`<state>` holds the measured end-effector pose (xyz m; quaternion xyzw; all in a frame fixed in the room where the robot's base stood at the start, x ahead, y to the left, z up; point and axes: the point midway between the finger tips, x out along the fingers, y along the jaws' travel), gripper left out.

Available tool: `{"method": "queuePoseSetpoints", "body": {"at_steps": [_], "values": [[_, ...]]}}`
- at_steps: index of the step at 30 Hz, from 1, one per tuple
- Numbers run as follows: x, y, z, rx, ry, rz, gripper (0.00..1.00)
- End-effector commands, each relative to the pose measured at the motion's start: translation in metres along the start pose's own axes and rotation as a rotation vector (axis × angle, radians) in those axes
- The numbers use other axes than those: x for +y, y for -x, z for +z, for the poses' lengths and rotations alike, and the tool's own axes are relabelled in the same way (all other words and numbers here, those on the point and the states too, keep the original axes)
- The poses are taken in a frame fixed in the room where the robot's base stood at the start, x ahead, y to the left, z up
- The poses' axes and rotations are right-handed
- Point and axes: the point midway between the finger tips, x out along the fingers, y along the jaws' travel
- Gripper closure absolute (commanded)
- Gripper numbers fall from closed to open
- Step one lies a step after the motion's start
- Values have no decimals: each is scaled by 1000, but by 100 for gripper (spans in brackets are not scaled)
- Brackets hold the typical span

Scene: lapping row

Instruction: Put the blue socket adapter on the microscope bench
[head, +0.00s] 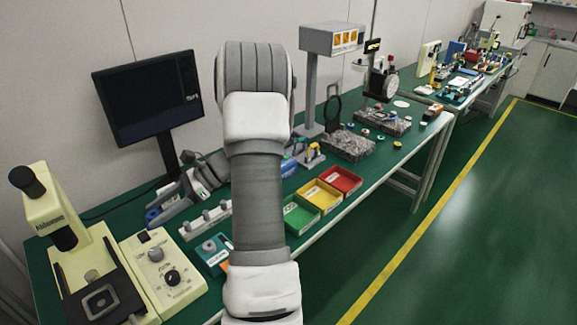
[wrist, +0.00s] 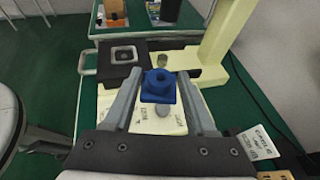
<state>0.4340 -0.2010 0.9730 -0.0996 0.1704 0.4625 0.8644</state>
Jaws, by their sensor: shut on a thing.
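The blue socket adapter (wrist: 158,86) is between the two fingers of my gripper (wrist: 160,80) in the wrist view; it has a squared body with a round boss and hole on top. My gripper is shut on it. In the head view my gripper (head: 166,208) is left of my arm, and a bit of the blue adapter (head: 152,215) shows at its tips. The cream microscope (head: 70,245) stands on the green bench (head: 130,205) at left; its column (wrist: 222,35) shows in the wrist view. The adapter's height above the bench is unclear.
A cream control box (head: 160,270) with knobs sits beside the microscope. A monitor (head: 150,95) stands behind my gripper. A grey holder with pegs (head: 207,220) and a teal tray (head: 212,252) lie nearby. Green, yellow (head: 320,194) and red bins line the front edge.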

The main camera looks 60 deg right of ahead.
Motion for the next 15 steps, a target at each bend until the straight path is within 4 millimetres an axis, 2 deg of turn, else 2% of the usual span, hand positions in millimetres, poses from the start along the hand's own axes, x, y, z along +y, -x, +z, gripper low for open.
{"method": "queuePoseSetpoints", "body": {"at_steps": [1,7,11,15], "values": [[-12,20,-22,3,-36,-95,100],[-46,107,-81,11,-171,-438,100],[-53,167,-119,13,-258,-644,100],[-49,232,-158,14,-349,-850,100]]}}
